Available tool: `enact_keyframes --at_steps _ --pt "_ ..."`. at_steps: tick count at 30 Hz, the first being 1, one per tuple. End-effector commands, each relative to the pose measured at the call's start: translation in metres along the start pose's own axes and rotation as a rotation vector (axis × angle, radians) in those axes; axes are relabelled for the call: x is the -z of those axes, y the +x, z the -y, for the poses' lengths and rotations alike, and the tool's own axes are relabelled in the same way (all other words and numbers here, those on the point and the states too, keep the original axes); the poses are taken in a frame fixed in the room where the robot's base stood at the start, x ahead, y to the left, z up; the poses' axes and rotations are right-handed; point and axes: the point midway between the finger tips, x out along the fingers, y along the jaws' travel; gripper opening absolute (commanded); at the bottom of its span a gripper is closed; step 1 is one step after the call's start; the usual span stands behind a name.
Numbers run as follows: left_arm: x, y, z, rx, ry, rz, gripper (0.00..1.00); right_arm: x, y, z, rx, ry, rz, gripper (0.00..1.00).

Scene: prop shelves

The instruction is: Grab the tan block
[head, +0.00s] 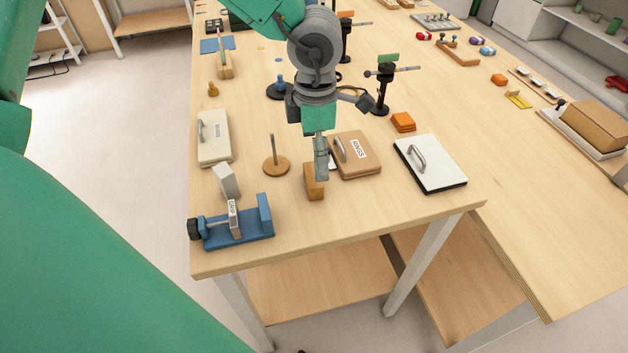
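A tan block (315,188) stands upright on the wooden table near its front edge in the head view. An arm reaches in from the top left, and its gripper (321,172) points straight down at the block. A grey finger overlaps the block's upper part. One finger hides the other, so I cannot tell whether the gripper is open, touching the block or shut on it. No second gripper shows.
A brown lidded box (371,165) stands close right of the block, and a round wooden base with a peg (277,166) left. A blue vise (256,229), pale block (226,182), white handled panels (444,176) (221,150) and black stand (381,95) stand around. Bare table lies in front.

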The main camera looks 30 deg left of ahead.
Motion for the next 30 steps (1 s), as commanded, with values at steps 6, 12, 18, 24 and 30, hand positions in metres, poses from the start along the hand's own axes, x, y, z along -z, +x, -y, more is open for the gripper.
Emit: enact_keyframes --at_steps 6,12,18,24,30 --pt "0.0 0.024 0.0 -0.002 0.001 0.001 0.89 0.0 0.004 0.0 0.0 0.0 0.0 0.55" --pt "0.001 0.045 -0.004 -0.002 0.001 -0.002 0.89 0.0 0.006 0.0 0.0 0.0 -0.001 0.55" --pt "0.001 0.072 -0.007 -0.002 0.002 0.0 0.89 0.0 0.009 0.0 0.0 0.0 -0.001 0.55" --pt "0.002 0.076 -0.007 -0.003 0.002 0.002 0.89 0.0 0.009 0.0 0.0 0.0 -0.001 0.55" --pt "0.001 0.076 -0.007 -0.002 0.002 0.002 0.57 0.0 0.009 0.0 0.0 0.0 -0.001 0.55"
